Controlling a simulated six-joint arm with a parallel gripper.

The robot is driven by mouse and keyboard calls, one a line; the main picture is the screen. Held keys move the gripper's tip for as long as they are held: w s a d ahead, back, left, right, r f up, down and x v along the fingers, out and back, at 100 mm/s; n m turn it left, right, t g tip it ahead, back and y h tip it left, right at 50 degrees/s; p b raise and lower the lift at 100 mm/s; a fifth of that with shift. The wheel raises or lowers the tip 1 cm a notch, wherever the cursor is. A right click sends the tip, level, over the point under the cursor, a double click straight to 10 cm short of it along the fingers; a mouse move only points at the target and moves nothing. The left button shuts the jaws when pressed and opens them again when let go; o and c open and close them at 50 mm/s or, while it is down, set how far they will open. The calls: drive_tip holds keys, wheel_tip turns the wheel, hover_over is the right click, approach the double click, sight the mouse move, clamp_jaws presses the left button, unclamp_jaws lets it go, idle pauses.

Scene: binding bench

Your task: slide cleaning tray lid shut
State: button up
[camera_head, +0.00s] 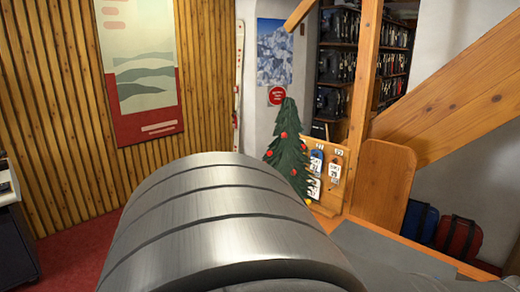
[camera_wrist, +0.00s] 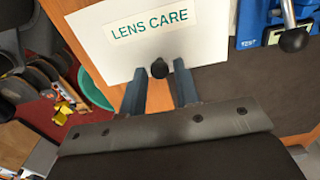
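The lid is a white panel labelled LENS CARE (camera_wrist: 118,48) in the wrist view, with a small black knob (camera_wrist: 159,68) near its lower edge. My gripper (camera_wrist: 160,66) is open, with one blue-grey finger on each side of the knob. The knob shows between the fingertips with a gap on both sides; I cannot tell how deep the fingers reach around it. The tray under the lid is not clearly visible. In the head view my own arm fills the middle, and neither the lid nor my gripper shows.
A blue device (camera_wrist: 258,22) marked TEST, with a black-knobbed lever (camera_wrist: 292,39), stands right of the lid. A dark grey mat (camera_wrist: 238,84) lies clear beside it. A green round object (camera_wrist: 94,90) is at the left.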

wheel_tip(320, 180, up, 9)
drive_tip(key=shift+r, duration=0.2)
idle(0.7)
drive_tip(key=o, duration=1.6)
drive_tip(key=shift+y, duration=0.3)
drive_tip(key=w+d+r, duration=0.1)
drive_tip(key=w+d, duration=0.2)
drive_tip(key=d, duration=0.1)
drive_tip(key=w+d+r, duration=0.2)
drive_tip(key=w+d, duration=0.1)
drive_tip(key=d, duration=0.1)
drive_tip(key=w+d+r, duration=0.2)
drive_tip(key=w+d, duration=0.1)
drive_tip(key=d, duration=0.1)
drive_tip(key=shift+w, duration=0.2)
drive_tip(key=shift+c, duration=0.2)
drive_tip(key=w+d, duration=0.9)
drive_tip(key=w, duration=0.2)
wheel_tip(320, 180, down, 9)
drive_tip(key=w, duration=0.1)
drive_tip(key=shift+w+a, duration=0.15)
drive_tip(key=shift+a, duration=0.3)
